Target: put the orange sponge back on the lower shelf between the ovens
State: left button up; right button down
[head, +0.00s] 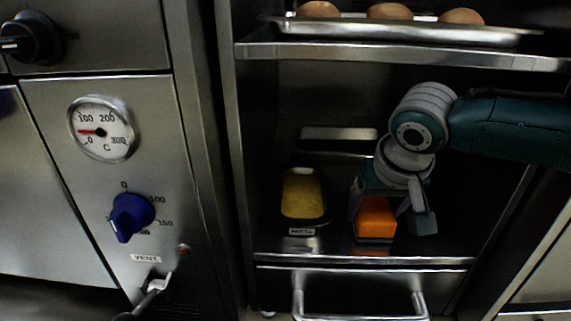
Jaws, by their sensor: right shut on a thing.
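The orange sponge (376,214) has a darker layer at its bottom and sits low in the bay between the ovens, close above or on the front part of the lower shelf (340,246); I cannot tell if it touches. My right gripper (388,212) reaches in from the right and points down, shut on the sponge with a finger at either side. My left gripper is not in view.
A dark dish with yellow contents (303,194) and a small label stands left of the sponge. Above, a tray (400,30) of brown round items rests on the upper shelf (400,54). An oven panel (110,190) with gauge and knobs borders the bay at left.

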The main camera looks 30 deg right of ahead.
jog(key=shift+s+a, duration=0.1)
jog(key=shift+s, duration=0.05)
jog(key=shift+f, duration=0.15)
grip_release()
